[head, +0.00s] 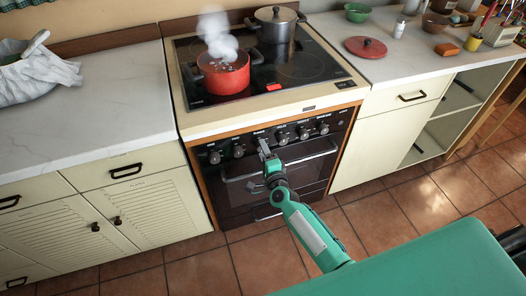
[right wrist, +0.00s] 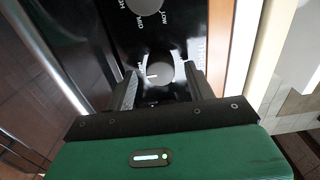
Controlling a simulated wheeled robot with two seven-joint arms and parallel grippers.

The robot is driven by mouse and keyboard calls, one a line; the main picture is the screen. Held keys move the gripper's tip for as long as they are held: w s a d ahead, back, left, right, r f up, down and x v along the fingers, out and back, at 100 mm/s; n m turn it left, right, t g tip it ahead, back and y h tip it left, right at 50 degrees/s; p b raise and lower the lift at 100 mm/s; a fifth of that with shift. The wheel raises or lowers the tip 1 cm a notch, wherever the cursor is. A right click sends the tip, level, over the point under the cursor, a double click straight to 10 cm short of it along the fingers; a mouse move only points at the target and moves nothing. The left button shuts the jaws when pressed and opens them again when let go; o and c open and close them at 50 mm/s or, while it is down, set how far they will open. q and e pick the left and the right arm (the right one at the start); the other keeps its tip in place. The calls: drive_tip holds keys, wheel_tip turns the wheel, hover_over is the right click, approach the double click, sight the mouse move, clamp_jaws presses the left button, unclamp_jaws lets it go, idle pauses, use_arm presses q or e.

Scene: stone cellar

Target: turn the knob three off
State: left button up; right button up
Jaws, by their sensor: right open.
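The stove's black front panel carries a row of grey knobs, among them a left one (head: 214,157) and one right of my gripper (head: 282,138). My right gripper (head: 265,148) is at the panel, left of its middle, and hides part of the row. In the right wrist view my open right gripper (right wrist: 160,80) has a finger on each side of a round grey knob (right wrist: 160,73) with a white pointer mark. I cannot tell whether the fingers touch it. Another knob (right wrist: 147,4) with LOW and MID marks is farther up. My left gripper is not in view.
A steaming red pot (head: 224,78) and a steel pot (head: 275,24) stand on the hob. A glowing red mark (head: 274,87) shows on the glass. An oven handle (head: 308,160) runs below the knobs. White counters (head: 80,115) flank the stove. A red lid (head: 366,46) lies on the right counter.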

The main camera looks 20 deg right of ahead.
drive_tip(key=shift+w, duration=0.3)
drive_tip(key=c, duration=1)
drive_tip(key=shift+o, duration=0.2)
